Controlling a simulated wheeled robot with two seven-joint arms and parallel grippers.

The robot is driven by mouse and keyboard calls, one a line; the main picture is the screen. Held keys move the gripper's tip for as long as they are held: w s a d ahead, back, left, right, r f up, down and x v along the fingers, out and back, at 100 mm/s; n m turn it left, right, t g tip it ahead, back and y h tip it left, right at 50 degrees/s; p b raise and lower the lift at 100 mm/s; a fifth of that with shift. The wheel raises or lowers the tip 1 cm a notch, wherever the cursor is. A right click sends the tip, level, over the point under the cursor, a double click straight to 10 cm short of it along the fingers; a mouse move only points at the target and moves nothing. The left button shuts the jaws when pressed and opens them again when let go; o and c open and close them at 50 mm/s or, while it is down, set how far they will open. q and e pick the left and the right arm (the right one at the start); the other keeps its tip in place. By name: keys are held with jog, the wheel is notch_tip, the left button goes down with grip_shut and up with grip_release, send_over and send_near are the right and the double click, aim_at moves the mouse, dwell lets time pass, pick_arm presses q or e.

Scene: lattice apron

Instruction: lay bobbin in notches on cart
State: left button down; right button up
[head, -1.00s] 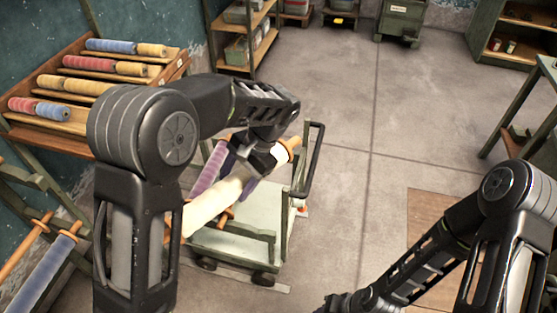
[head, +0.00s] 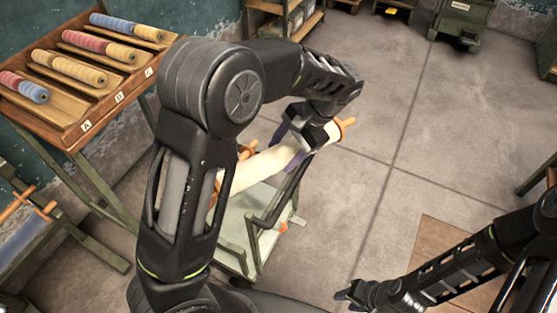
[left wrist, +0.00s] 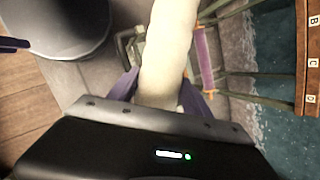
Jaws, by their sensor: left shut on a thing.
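A cream bobbin (head: 270,162) with orange ends is in my left gripper (head: 312,142), which is shut around it near its right end. The bobbin is raised and tilted, above the back of the cart (head: 262,243). The cart is pale with a green frame and a dark handle; my left arm hides much of it, including its notches. In the left wrist view the cream bobbin (left wrist: 170,55) lies between the purple fingers (left wrist: 160,92). A purple bobbin (left wrist: 204,58) shows beyond it. My right gripper (head: 352,295) is low at the bottom; its jaws are unclear.
A sloped wooden rack (head: 58,95) with several coloured bobbins stands at the left. A lower stand with a blue-grey roll (head: 22,238) is at the left edge. Shelves and a green bin (head: 460,20) line the back.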

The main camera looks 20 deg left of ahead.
pick_arm(q)
jog(key=shift+w+d+r, duration=0.1)
jog(key=shift+w+d, duration=0.15)
jog(key=shift+w, duration=0.2)
jog(key=shift+s, duration=0.1)
pick_arm(e)
jog(key=shift+w+d, duration=0.25)
jog(key=shift+w, duration=0.1)
pick_arm(q)
jog(key=shift+s+a, duration=0.1)
pick_arm(e)
jog(key=shift+s, duration=0.1)
